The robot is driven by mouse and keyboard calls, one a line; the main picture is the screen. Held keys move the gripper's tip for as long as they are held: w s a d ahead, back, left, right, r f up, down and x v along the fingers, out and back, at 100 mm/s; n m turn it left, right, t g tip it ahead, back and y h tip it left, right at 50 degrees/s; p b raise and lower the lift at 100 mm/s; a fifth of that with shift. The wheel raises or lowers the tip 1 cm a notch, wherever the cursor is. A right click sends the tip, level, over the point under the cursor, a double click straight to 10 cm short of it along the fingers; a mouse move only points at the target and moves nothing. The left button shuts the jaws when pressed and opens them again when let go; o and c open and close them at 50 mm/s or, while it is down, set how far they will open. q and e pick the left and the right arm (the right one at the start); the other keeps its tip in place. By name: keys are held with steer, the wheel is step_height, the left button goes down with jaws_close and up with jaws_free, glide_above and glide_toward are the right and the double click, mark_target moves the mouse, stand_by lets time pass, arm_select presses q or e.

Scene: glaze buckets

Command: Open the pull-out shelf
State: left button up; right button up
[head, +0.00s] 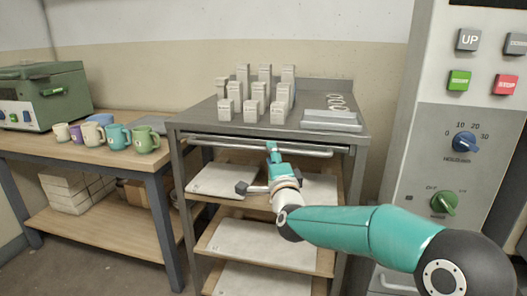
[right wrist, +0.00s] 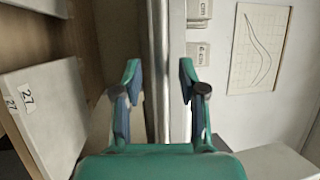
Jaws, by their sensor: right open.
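The pull-out shelf (head: 215,136) is a thin grey panel under the top of a steel table, with a long pale bar handle (head: 220,147) along its front. The shelf looks pushed in. My right gripper (head: 272,147) is at the middle of the handle. In the right wrist view the gripper (right wrist: 159,72) is open, its teal fingers on either side of the bar handle (right wrist: 158,95), which runs up the picture between them. I see a gap on both sides and no clear contact. My left gripper is in neither view.
The steel tabletop (head: 200,114) carries several white blocks (head: 253,108) and a grey tray (head: 330,121). Lower wooden shelves hold pale slabs (head: 215,181). A control panel (head: 425,150) stands close on the right. A wooden bench (head: 60,147) with several mugs (head: 117,137) stands left.

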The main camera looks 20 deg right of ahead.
steer(key=shift+x, duration=1.5)
jaws_close()
